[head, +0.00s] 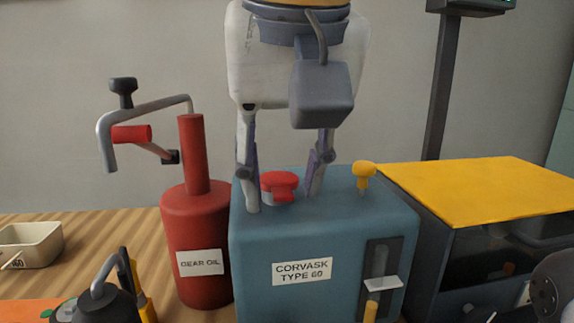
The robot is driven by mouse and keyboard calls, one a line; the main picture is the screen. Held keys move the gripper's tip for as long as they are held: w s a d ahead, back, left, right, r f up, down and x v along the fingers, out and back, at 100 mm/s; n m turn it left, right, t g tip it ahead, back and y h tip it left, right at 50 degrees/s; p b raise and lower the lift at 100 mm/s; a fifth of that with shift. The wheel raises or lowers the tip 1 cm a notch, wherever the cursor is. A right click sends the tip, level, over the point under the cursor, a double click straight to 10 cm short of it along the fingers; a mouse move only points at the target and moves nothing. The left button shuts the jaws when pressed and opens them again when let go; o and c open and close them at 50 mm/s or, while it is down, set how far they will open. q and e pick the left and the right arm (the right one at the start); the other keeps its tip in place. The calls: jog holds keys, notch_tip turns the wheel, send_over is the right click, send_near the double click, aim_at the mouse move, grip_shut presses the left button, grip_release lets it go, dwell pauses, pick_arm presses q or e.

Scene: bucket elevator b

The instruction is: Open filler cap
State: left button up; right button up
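The red filler cap (280,185) sits on top of the blue gearbox (322,250) labelled "CORVASK TYPE 60". My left gripper (283,196) reaches down over the box top, its fingers spread wide. One finger is left of the cap and the other right of it. A gap shows between the cap and the right finger; whether the left finger touches the cap I cannot tell. The gripper holds nothing. My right gripper does not show.
A red gear oil can (198,230) with a pump handle stands close left of the box. A yellow knob (364,171) rises from the box top. A yellow-topped dark cabinet (480,190) is at right. A beige tray (30,244) lies far left.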

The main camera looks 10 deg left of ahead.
aim_at(280, 183)
pick_arm(q)
grip_shut()
jog(key=shift+r, duration=0.15)
jog(key=shift+w+a+r+g+h, duration=0.1)
jog(key=shift+w+r+g+h, duration=0.2)
jog(key=shift+g, duration=0.25)
jog(key=shift+w+r+g+h, duration=0.15)
jog(key=shift+r+g, duration=0.2)
jog(key=shift+g, duration=0.2)
jog(key=shift+w+a+r+g+h, duration=0.2)
jog(key=shift+w+r+g+h, duration=0.25)
jog(key=shift+g, duration=0.6)
jog(key=shift+w+a+r+g+h, duration=0.2)
jog(key=shift+w+r+g, duration=0.35)
jog(key=shift+g, duration=0.5)
